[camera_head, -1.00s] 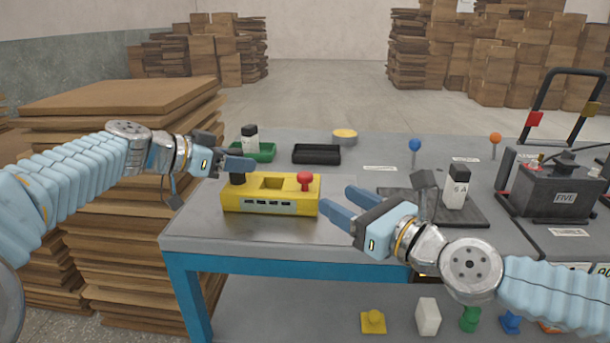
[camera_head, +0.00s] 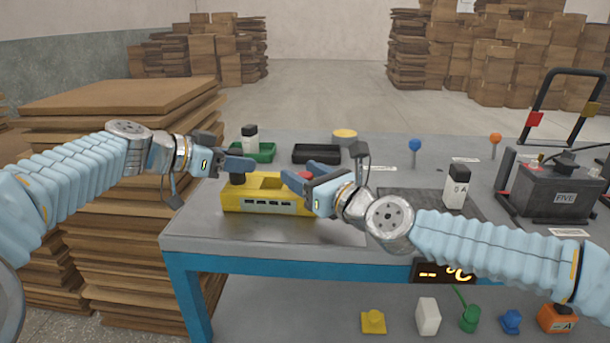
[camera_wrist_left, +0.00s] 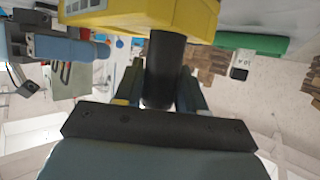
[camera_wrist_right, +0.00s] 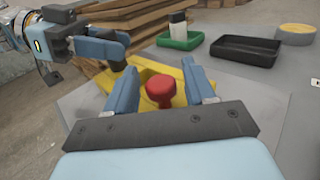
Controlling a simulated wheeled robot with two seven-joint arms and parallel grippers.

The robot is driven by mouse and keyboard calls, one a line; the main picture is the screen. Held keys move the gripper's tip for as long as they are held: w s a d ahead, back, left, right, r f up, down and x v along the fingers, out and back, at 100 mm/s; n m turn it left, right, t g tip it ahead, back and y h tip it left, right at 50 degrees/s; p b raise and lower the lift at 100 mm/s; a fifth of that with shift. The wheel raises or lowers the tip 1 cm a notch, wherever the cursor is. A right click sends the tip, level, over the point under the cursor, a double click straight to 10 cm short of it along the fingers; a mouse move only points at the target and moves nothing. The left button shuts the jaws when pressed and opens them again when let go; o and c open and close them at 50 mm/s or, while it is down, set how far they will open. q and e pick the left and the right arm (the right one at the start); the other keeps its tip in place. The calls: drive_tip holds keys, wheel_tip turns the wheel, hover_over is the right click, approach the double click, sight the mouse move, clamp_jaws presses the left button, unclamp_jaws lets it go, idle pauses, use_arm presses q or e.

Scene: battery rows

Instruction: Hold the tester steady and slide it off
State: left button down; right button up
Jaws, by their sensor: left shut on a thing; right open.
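The yellow tester (camera_head: 262,207) sits on the left part of the grey table, with a display strip on its front. My left gripper (camera_head: 238,168) is shut on the black post (camera_head: 238,179) at the tester's left end. The post also shows between the fingers in the left wrist view (camera_wrist_left: 165,65). My right gripper (camera_head: 297,178) is open at the tester's right end. In the right wrist view its fingers stand on either side of the red knob (camera_wrist_right: 160,90), with gaps visible. In the head view the right fingers mostly hide the knob.
A green tray (camera_head: 266,153) with a black-and-white block and an empty black tray (camera_head: 316,154) lie behind the tester. A white block (camera_head: 456,190) marked A stands on a dark mat to the right. The black FIVE battery (camera_head: 562,190) is at far right.

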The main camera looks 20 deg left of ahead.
clamp_jaws()
drive_tip(key=shift+w+a+r, duration=0.1)
drive_tip(key=shift+w+a, duration=0.15)
drive_tip(key=shift+w, duration=0.9)
drive_tip(key=shift+w+a, duration=0.2)
drive_tip(key=shift+w, duration=0.9)
unclamp_jaws()
drive_tip(key=shift+s, duration=0.1)
drive_tip(key=shift+d, duration=0.1)
drive_tip(key=v, duration=1.2)
